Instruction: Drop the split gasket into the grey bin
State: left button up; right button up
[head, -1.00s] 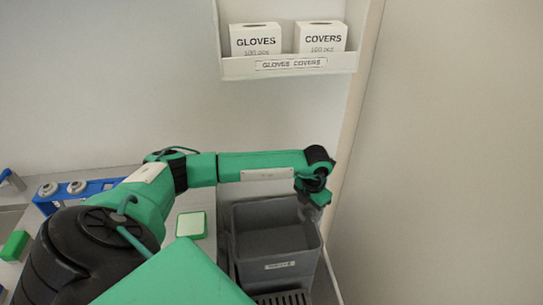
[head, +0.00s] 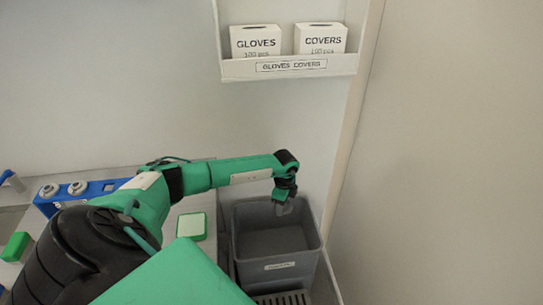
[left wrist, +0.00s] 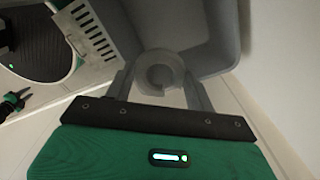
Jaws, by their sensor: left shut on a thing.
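The split gasket (left wrist: 160,57) is a pale grey ring, held between the two fingers of my left gripper (left wrist: 160,85) in the left wrist view. The gripper is shut on it. In the head view my left gripper (head: 285,207) points down over the back part of the grey bin (head: 280,267), near its rim. The gasket is hard to make out there. The bin is open, with a label on its front; its inside looks empty where I see it. The bin's grey wall (left wrist: 205,55) also shows in the left wrist view. My right gripper is not in view.
A wall shelf (head: 340,66) with boxes of gloves and covers hangs above the bin. A slotted grey grate (head: 285,298) lies in front of the bin. A green-edged pad (head: 192,226) and a blue rack (head: 95,188) sit on the bench at left. A wall stands close at right.

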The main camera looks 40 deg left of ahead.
pick_arm(q)
jog(key=a+f+n+b, duration=0.5)
jog(key=f+n, duration=0.4)
jog(key=shift+s+a+f+b, duration=0.25)
jog(key=shift+s+a+b, duration=0.05)
jog(key=shift+s+b, duration=0.1)
jog(key=o, duration=1)
jog(key=shift+c, duration=0.2)
jog(key=shift+o, duration=0.4)
jog(key=shift+r, duration=0.1)
